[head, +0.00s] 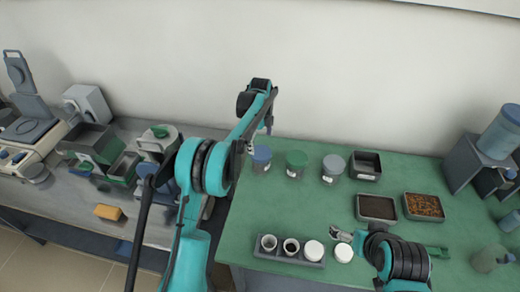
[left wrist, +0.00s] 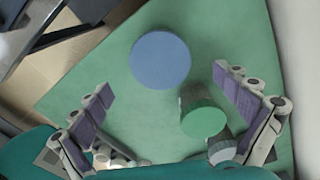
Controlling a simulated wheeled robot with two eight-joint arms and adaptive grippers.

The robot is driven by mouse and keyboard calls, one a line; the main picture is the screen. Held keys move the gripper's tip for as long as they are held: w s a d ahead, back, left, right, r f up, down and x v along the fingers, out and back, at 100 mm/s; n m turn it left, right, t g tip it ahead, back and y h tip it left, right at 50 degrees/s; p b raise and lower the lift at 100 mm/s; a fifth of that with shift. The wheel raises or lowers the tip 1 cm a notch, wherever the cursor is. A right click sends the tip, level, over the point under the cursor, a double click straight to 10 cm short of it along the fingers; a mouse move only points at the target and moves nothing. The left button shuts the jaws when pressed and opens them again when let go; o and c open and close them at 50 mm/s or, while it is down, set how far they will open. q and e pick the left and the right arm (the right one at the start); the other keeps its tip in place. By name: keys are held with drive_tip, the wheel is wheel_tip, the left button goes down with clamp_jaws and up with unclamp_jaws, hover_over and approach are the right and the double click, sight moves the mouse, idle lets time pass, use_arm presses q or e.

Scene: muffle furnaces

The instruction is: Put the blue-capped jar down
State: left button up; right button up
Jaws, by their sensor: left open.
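The blue-capped jar (head: 262,158) stands upright on the green bench top near its left edge, first in a row of jars. My left gripper (head: 260,136) is close above and beside it. In the left wrist view, its round blue cap (left wrist: 161,60) lies ahead between the open left fingers (left wrist: 162,88), with clear gaps on both sides. The jar's body is hidden under its cap there. My right gripper (head: 341,235) is low at the front of the bench, near a white-lidded jar; its jaw state is unclear.
A green-capped jar (head: 296,164) stands just right of the blue one; its cap (left wrist: 204,122) is close to the right finger. A grey-capped jar (head: 333,168) follows. A grey rack (head: 288,254) with cups, trays (head: 377,207) and a left-hand bench (head: 140,222) surround open green surface.

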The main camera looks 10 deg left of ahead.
use_arm(q)
drive_tip(key=shift+s+r, duration=0.1)
drive_tip(key=shift+r, duration=0.45)
drive_tip(key=s+a+r+n+t, duration=0.2)
drive_tip(key=s+r+n+t, duration=0.1)
drive_tip(key=s+r+n, duration=1.05)
drive_tip(key=s+f+n+t, duration=0.2)
drive_tip(key=s+n, duration=0.2)
drive_tip(key=s, duration=0.7)
drive_tip(key=s+a+f+n+t, duration=0.1)
drive_tip(key=s+n, duration=0.4)
drive_tip(key=s, duration=0.7)
drive_tip(key=shift+s+f+t, duration=0.25)
drive_tip(key=shift+f+t, duration=0.35)
drive_tip(key=shift+f, duration=0.05)
wheel_tip(320, 180, down, 3)
drive_tip(key=b, duration=0.2)
drive_tip(key=shift+r+b, duration=0.2)
drive_tip(key=shift+b, duration=0.1)
